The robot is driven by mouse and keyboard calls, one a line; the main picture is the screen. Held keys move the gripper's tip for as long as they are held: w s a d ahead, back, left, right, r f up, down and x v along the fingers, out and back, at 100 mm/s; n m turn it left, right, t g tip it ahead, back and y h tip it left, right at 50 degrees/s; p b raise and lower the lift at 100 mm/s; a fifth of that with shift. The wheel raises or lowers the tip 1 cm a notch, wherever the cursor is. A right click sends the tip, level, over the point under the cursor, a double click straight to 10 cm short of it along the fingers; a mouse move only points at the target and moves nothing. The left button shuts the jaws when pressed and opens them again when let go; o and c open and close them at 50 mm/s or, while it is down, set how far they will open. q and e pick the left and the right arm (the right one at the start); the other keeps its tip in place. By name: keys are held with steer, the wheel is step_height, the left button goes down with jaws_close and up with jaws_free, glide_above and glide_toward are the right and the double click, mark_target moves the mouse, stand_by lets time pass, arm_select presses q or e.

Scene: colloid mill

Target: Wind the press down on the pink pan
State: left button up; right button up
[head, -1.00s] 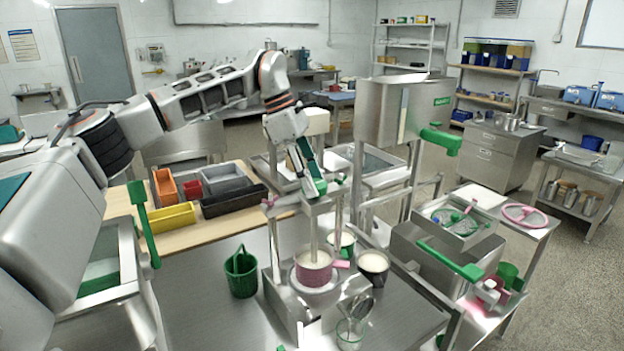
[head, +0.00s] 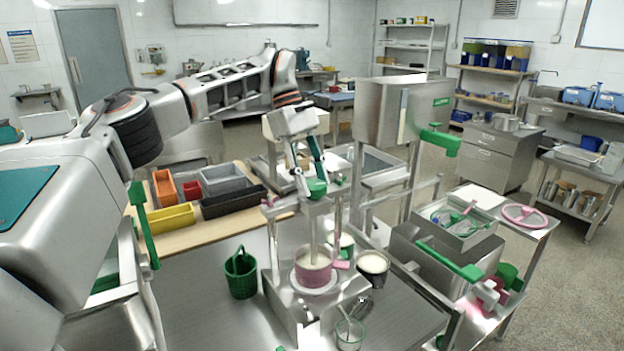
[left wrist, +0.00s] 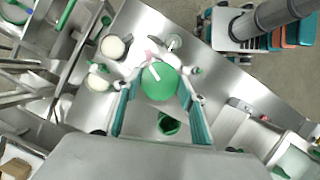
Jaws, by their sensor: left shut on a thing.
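The press (head: 272,262) is a steel frame on a metal bench, with two posts and a vertical rod above the pink pan. The pink pan (head: 313,274) stands upright under the rod, with pale contents. The gap between rod and contents is hard to judge. My left gripper (head: 316,184) points down at the top of the press and is shut on its green knob (head: 318,190). In the left wrist view the round green knob (left wrist: 159,81) sits between my two fingers. My right gripper is not in view.
A green bucket (head: 241,274) stands left of the press. A dark cup with pale contents (head: 373,266) and a glass (head: 349,334) stand to its right and front. A green-handled machine (head: 404,110) rises behind right. Coloured bins (head: 165,217) sit at the left.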

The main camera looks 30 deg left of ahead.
arm_select(q)
steer(key=o, duration=1.1)
steer(key=shift+o, duration=0.2)
steer(key=shift+a+r, duration=0.1)
steer(key=shift+r, duration=0.2)
steer(key=v, duration=0.6)
steer(key=shift+r, duration=0.4)
steer(key=shift+a, duration=0.1)
